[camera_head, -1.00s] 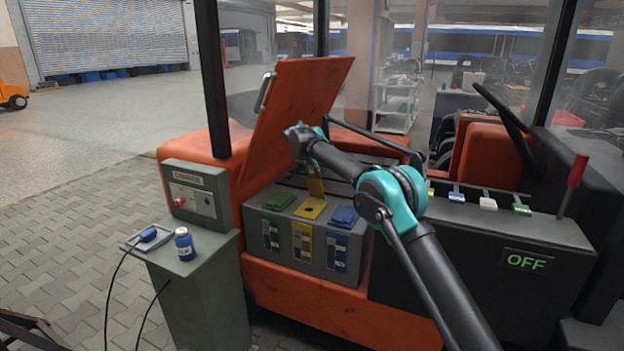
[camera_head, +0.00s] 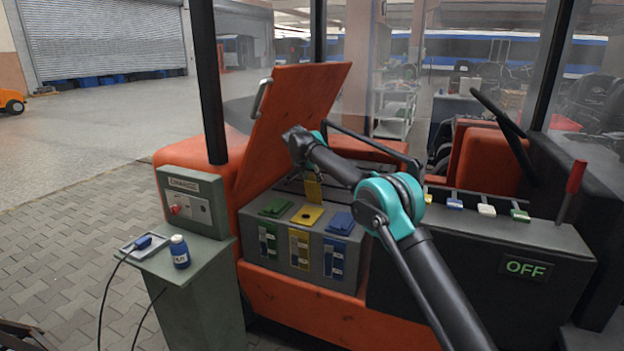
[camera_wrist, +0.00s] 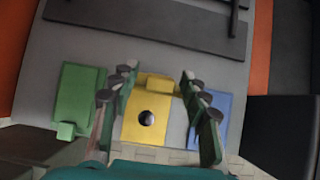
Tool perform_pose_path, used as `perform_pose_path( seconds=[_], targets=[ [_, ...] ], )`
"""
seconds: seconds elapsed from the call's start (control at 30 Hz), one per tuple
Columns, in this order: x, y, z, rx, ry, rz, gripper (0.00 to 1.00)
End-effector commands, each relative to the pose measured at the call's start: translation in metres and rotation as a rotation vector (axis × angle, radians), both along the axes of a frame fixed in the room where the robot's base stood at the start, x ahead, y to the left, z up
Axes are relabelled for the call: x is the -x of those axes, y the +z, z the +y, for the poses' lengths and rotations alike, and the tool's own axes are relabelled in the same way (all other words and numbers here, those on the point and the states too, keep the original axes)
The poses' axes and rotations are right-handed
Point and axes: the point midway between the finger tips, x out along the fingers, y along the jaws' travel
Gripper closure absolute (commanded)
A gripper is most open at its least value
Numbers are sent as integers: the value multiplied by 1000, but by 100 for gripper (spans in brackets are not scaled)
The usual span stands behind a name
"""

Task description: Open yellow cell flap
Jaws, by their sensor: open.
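The yellow cell (camera_head: 306,216) sits between the green cell (camera_head: 274,208) and the blue cell (camera_head: 340,222) in the open battery bay. Its yellow top shows a dark round hole in the wrist view (camera_wrist: 146,118). The yellow flap (camera_head: 313,188) appears to stand raised at the far edge of that top, and its upper part shows foreshortened in the wrist view (camera_wrist: 157,84). My gripper (camera_wrist: 160,78) is open above the yellow cell, its fingers on either side of the flap. I cannot tell whether they touch it. The green and blue flaps look shut.
The orange hood (camera_head: 290,125) stands raised just behind and left of my wrist. A charger post (camera_head: 200,285) with a blue bottle (camera_head: 179,252) stands at left. A black console (camera_head: 480,255) with a green OFF display (camera_head: 526,267) is at right.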

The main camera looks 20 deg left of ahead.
Motion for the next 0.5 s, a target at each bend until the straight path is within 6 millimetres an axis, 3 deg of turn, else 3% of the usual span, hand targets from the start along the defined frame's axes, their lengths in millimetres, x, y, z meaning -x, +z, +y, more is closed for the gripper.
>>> perform_pose_path(
  seconds=[0.3,0.5],
  targets=[
    [3,3,0,0,0,1,53],
    [19,25,1,0,2,1,53]
  ],
)
